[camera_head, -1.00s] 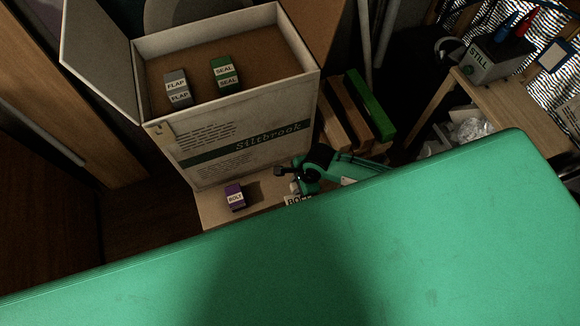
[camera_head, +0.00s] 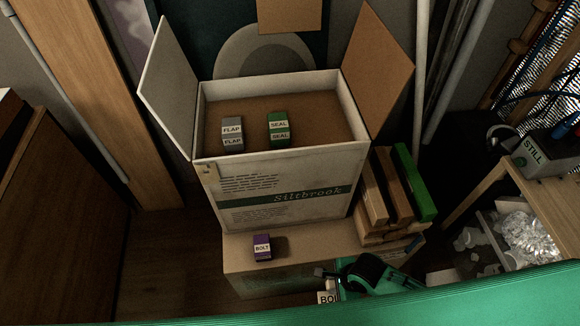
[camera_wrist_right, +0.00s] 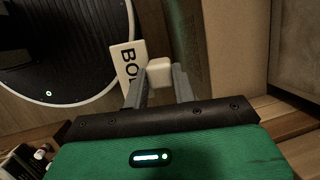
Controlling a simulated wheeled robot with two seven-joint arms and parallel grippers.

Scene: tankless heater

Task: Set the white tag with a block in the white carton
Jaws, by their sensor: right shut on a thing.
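The white carton (camera_head: 285,190), marked "Siltbrook", stands open at the top with its flaps spread. A grey block labelled FLAP (camera_head: 232,131) and a green block labelled SEAL (camera_head: 279,129) sit inside on its brown surface. My right gripper (camera_head: 324,273) is low in front of the carton, outside it. In the wrist view this gripper (camera_wrist_right: 160,80) is shut on the white block (camera_wrist_right: 159,70) of the white tag (camera_wrist_right: 128,68), whose lettering begins "BOL". The tag (camera_head: 327,297) shows partly in the head view, its lower part hidden. My left gripper is out of view.
A purple block labelled BOLT (camera_head: 262,247) sits on a lower cardboard box (camera_head: 236,262) before the carton. Wooden pieces and a green bar (camera_head: 414,183) lean at the carton's right. A wooden bench with a STILL box (camera_head: 541,153) stands far right.

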